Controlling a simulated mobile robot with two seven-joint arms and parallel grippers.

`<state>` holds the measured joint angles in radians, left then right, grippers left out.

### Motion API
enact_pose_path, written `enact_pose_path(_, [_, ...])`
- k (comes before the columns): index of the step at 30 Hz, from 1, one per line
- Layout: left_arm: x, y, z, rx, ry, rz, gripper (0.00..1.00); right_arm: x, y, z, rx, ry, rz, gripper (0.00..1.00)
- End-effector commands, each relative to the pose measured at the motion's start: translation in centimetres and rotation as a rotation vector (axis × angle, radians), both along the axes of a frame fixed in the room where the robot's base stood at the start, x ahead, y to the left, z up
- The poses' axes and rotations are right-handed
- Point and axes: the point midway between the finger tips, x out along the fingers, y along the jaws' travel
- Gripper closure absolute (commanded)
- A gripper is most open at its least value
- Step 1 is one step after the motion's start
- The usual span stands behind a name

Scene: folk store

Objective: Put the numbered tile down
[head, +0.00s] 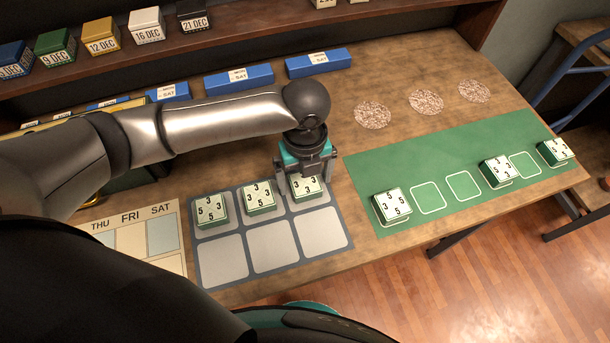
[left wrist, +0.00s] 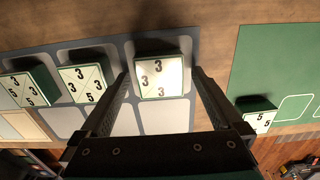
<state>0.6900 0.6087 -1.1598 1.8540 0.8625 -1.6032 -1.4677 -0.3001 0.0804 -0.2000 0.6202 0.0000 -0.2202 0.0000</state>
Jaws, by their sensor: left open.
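The numbered tile (head: 307,187), green with a white top and black 3s, sits in the top right cell of the grey grid mat (head: 335,232). It also shows in the left wrist view (left wrist: 160,77), lying flat between the fingers. My left gripper (head: 306,181) is open around it, with a finger to each side and a gap visible in the wrist view. Two similar tiles, a left one (head: 211,209) and a middle one (head: 258,196), fill the other top cells. The bottom cells are empty. My right gripper is not in view.
A green mat (head: 410,165) to the right carries several numbered tiles (head: 392,206) and empty outlined squares. A calendar sheet (head: 130,240) lies left. Blue boxes (head: 319,62) line the back under a shelf of dated boxes (head: 103,36).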

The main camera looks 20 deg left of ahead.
Motion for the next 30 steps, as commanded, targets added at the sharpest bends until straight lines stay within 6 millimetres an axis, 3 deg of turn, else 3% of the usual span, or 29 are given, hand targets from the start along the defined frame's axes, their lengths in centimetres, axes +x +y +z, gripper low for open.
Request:
enact_pose_path(5, [0.0,0.0,0.5,0.000,-0.001,0.000,0.00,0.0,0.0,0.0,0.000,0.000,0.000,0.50])
enact_pose_path(8, [0.1,0.0,1.8,-0.001,-0.004,-0.002,0.00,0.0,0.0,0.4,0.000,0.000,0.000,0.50])
enact_pose_path(21, [0.1,0.0,10.6,-0.001,-0.003,0.000,0.00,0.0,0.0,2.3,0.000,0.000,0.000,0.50])
enact_pose_path(30, [0.0,0.0,12.4,0.000,0.000,0.000,0.00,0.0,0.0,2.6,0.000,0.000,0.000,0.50])
